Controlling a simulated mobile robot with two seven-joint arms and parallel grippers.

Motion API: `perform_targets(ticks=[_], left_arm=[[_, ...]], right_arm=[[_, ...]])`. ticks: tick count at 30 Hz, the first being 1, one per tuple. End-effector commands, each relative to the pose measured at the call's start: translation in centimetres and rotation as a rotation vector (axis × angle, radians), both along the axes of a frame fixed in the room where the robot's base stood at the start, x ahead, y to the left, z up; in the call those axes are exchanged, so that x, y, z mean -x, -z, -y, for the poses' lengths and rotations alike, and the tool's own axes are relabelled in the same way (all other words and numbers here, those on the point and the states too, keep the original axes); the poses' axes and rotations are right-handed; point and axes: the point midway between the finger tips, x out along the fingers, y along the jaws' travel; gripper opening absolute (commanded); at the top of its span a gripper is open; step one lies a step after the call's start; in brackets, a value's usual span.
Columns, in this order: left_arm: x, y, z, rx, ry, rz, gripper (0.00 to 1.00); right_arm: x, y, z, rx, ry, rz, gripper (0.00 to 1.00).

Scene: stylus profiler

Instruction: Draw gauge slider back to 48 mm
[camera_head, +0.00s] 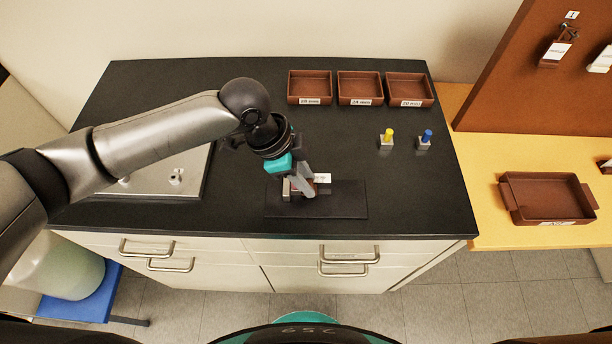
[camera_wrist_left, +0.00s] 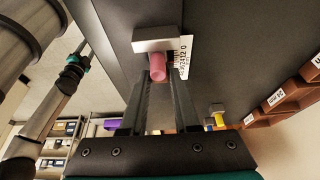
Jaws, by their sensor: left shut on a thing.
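The gauge stands on a dark base plate (camera_head: 345,203) near the front of the black bench. Its white scale label (camera_head: 322,178) shows beside my left gripper (camera_head: 304,192). In the left wrist view a pink peg (camera_wrist_left: 158,66) sticks out from a grey block (camera_wrist_left: 156,39), with the numbered scale label (camera_wrist_left: 185,57) next to it. My left gripper (camera_wrist_left: 158,80) is shut on the pink peg, with one finger on each side. The gripper hides much of the gauge in the head view, and I cannot read the slider's position. My right gripper's jaws cannot be made out.
Three brown trays (camera_head: 359,103) stand at the back of the bench. A yellow-topped peg (camera_head: 387,138) and a blue-topped peg (camera_head: 425,139) stand in grey blocks to the right. A metal plate (camera_head: 190,178) lies at the left. A brown bin (camera_head: 549,202) sits on the wooden table.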

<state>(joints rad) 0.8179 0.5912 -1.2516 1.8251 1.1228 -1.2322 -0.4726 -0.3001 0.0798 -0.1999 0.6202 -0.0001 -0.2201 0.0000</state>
Motion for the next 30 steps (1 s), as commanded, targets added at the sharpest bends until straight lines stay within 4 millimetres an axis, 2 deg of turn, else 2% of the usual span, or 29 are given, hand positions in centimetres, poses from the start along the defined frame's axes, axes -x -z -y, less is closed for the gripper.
perform_targets(ticks=[8, 18, 27, 28, 30], left_arm=[[0.1, 0.0, 0.1, 0.0, 0.001, -0.002, 0.0], [0.0, -0.1, 3.2, 0.002, 0.002, -0.001, 0.0], [0.1, 0.0, 3.4, 0.006, 0.001, -0.001, 0.0], [0.1, -0.1, 3.5, 0.007, 0.001, -0.001, 0.32], [0.1, 0.0, 3.4, 0.006, 0.001, -0.001, 0.4]], right_arm=[[0.0, -0.1, 0.0, 0.0, 0.0, 0.0, 0.5], [0.0, -1.5, 0.0, 0.0, 0.0, 0.0, 0.5], [0.0, -1.4, 0.0, 0.0, 0.0, 0.0, 0.5], [0.0, -1.4, 0.0, 0.0, 0.0, 0.0, 0.5], [0.0, -1.4, 0.0, 0.0, 0.0, 0.0, 0.5]])
